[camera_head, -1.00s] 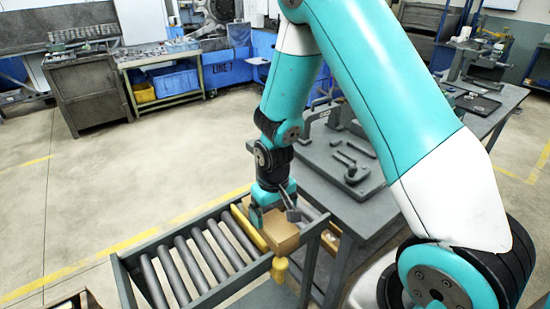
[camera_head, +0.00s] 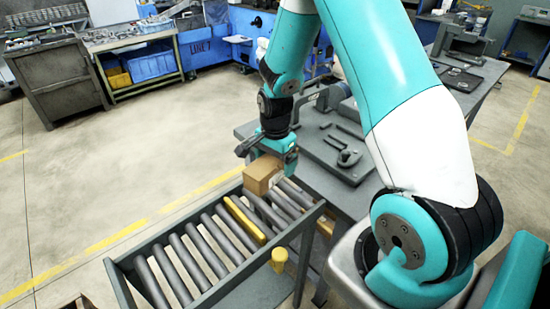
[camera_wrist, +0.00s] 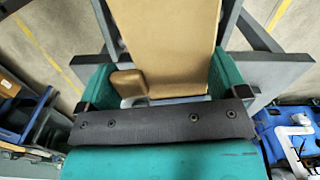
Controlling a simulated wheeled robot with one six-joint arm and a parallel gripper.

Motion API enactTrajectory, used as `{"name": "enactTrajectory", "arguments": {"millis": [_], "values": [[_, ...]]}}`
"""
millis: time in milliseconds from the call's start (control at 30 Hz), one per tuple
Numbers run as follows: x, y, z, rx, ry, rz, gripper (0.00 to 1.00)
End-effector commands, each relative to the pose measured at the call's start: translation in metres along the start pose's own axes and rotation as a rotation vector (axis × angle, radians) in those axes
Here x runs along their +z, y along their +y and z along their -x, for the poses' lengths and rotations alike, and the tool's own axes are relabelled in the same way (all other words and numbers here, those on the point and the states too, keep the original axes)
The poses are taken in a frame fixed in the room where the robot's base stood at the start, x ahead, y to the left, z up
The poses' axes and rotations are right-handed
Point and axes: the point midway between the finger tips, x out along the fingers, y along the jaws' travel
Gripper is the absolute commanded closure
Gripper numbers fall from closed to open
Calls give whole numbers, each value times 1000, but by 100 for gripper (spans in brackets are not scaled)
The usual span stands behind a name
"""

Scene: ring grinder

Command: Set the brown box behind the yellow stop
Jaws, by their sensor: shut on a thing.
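The yellow stop (camera_head: 244,220) is a bar lying across the rollers, clear of the box in the picture. My gripper (camera_head: 277,155) is shut on the box from above. In the wrist view the box (camera_wrist: 175,35) sits between the teal fingers of the gripper (camera_wrist: 160,80). I cannot tell whether its underside touches the rollers.
The grey-framed roller conveyor (camera_head: 122,283) has bare rollers left of the stop. A yellow knob (camera_head: 279,258) is on its near side. A grey workbench (camera_head: 350,200) with a fixture plate (camera_head: 338,158) stands close on the right. Open floor lies to the left.

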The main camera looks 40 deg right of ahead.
Motion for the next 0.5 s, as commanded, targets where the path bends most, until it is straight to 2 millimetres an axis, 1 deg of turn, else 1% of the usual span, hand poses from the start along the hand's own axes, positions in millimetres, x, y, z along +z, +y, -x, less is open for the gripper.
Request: {"name": "enactTrajectory", "arguments": {"millis": [133, 267, 500], "values": [[-1, -1, -3, -1, 0, -26, 31], [0, -1, -10, 0, 0, -23, 31], [0, -1, -33, 0, 0, -21, 31]]}}
